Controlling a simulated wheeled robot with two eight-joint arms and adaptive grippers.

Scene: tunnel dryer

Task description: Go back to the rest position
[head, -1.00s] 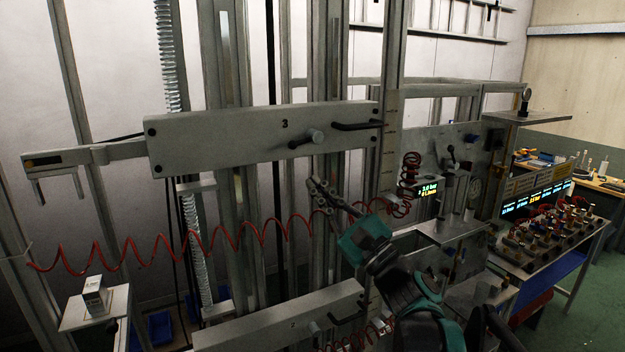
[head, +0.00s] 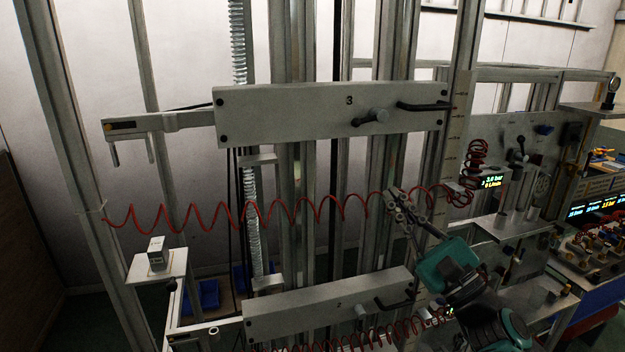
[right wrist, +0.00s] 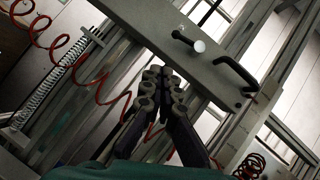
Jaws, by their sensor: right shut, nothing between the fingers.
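My right gripper (head: 396,205) shows in the head view at the centre right, with its teal wrist behind it. Its fingers are together with nothing between them. It is in front of the frame's posts, below the grey beam marked 3 (head: 290,112) and above the beam marked 2 (head: 300,308). In the right wrist view the closed fingertips (right wrist: 160,76) point up towards the beam with its knob and black handle. A red coiled hose (head: 250,212) passes close by the fingers; I cannot tell whether they touch. My left gripper is not in view.
A small white box (head: 157,255) stands on a pale ledge (head: 135,268) at the left. A panel with a lit display (head: 493,181) and a bench of fittings (head: 590,262) are at the right. Metal posts and the hose crowd the space around my right arm.

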